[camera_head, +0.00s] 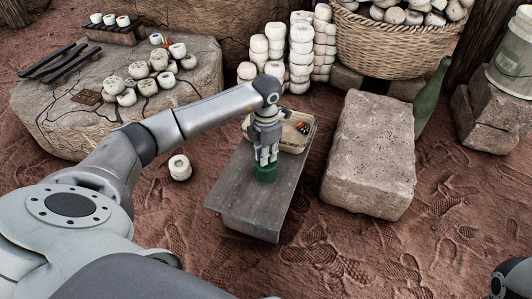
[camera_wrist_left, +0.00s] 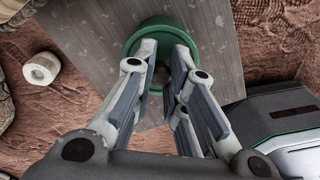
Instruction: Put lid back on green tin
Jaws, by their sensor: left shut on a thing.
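The green tin (camera_head: 265,172) stands on the small grey wooden bench (camera_head: 245,190) in the head view. In the left wrist view its round green rim (camera_wrist_left: 150,30) shows behind the fingers. My left gripper (camera_head: 265,158) points down right over the tin, and its fingertips (camera_wrist_left: 160,88) reach the middle of the green round. It is shut on the lid, whose gripped part is mostly hidden between the fingers. I cannot tell whether the lid rests fully on the tin.
A shallow tray (camera_head: 296,140) with small things stands behind the tin on the bench. A pale stone block (camera_head: 370,155) is to the right. A white clay piece (camera_head: 180,168) lies on the ground to the left. A green bottle (camera_head: 432,98) leans behind the block.

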